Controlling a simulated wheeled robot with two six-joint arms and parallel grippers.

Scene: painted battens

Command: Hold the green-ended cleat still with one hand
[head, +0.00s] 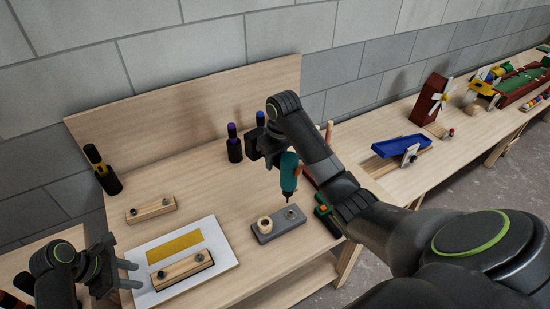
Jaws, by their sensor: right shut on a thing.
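A pale wooden cleat (180,273) with two dark screw heads lies on a white board (222,258), below a yellow strip (174,247). A second wooden cleat (150,209) with two dark screws lies on the bench behind it. I cannot make out a green end on either. My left gripper (130,275) is open and empty, its two fingers pointing right over the board's left edge, just left of the nearer cleat. My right gripper (280,153) is shut on a teal power driver (289,172), held bit-down above the bench; its fingers are partly hidden.
A grey block (278,227) with a pale ring and a round recess sits below the driver. A green and red item (322,211) lies beside it. Dark holders with coloured handles stand at the back. A blue tray (401,146) is on the right bench.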

